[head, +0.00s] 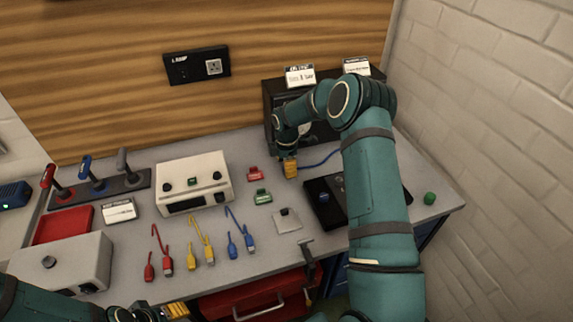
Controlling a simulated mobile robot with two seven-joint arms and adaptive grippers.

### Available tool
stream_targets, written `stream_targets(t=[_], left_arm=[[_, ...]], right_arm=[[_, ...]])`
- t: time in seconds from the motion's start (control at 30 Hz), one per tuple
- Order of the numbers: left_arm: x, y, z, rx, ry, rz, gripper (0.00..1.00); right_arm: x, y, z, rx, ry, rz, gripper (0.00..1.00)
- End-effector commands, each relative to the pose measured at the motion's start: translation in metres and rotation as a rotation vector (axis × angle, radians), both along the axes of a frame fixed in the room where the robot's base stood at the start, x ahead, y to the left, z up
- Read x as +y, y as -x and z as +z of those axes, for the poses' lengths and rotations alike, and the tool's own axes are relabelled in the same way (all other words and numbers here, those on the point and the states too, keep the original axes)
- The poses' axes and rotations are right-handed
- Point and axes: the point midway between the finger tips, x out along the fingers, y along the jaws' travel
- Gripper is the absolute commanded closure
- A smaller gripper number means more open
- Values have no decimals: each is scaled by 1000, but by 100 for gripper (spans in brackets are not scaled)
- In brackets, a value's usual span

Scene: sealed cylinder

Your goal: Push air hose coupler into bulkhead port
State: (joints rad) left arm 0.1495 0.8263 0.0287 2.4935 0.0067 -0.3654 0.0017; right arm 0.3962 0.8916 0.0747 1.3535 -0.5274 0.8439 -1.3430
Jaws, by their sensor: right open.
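My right gripper (290,168) has yellow fingertips and points down over the bench, in front of the black box (271,92) at the back. It is open. A thin blue hose (320,161) shows just right of its fingertips and runs behind my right arm. I cannot make out a coupler on its end, nor tell whether the hose touches the fingers. No bulkhead port is clearly visible; my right arm covers much of the box's front. My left gripper (176,311) is at the bottom edge, partly cut off, and its opening cannot be made out.
A white instrument box (194,183), red and green connectors (255,174), and red, yellow and blue cables (202,241) lie on the grey bench. A dark flat device (325,201) is partly behind my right arm. A green ball (429,198) sits near the right edge.

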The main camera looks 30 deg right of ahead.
Motion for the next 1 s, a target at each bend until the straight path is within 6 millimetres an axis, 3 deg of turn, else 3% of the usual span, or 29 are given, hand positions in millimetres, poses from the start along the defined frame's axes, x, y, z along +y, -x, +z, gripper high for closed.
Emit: stream_targets(t=[0.07,0.1,0.27,1.0], left_arm=[[0,0,0,0,0,0,48],[0,0,0,0,0,0,48],[0,0,0,0,0,0,48],[0,0,9,0,0,0,48]], right_arm=[[0,0,0,0,0,0,38],[0,0,0,0,0,0,43],[0,0,0,0,0,0,99],[0,0,19,-1,0,0,100]])
